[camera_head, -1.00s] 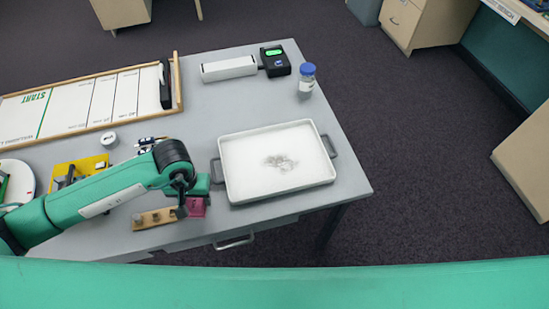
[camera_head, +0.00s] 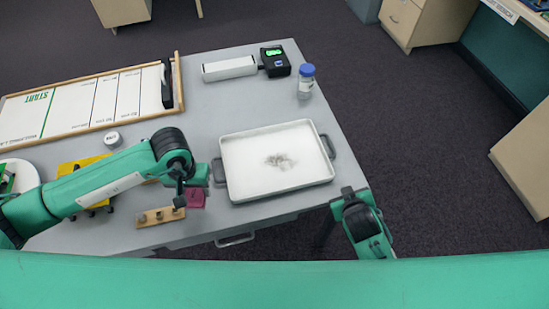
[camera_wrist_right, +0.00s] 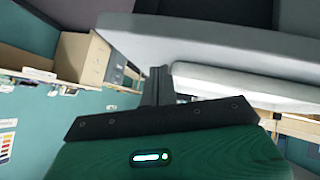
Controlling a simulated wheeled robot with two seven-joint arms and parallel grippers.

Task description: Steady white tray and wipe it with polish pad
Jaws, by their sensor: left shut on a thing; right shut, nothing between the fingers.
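The white tray (camera_head: 252,185) lies on the grey table, with a dark handle at each side and a grey smudge (camera_head: 279,161) on its floor. My left gripper (camera_head: 207,174) is at the tray's left handle (camera_head: 217,170) and shut on it; the arm partly hides the contact. A magenta block, apparently the polish pad (camera_head: 195,198), lies on the table just below that gripper, left of the tray. My right gripper (camera_head: 348,194) is shut and empty beside the table's front right corner, apart from the tray. Its fingers (camera_wrist_right: 156,84) also show in the right wrist view.
A blue-lidded jar (camera_head: 306,82) stands behind the tray. A black device with a green screen (camera_head: 275,62) and a white bar (camera_head: 229,68) are at the back. A wooden strip with small blocks (camera_head: 160,216) lies at front left. A framed board (camera_head: 90,105) fills the left.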

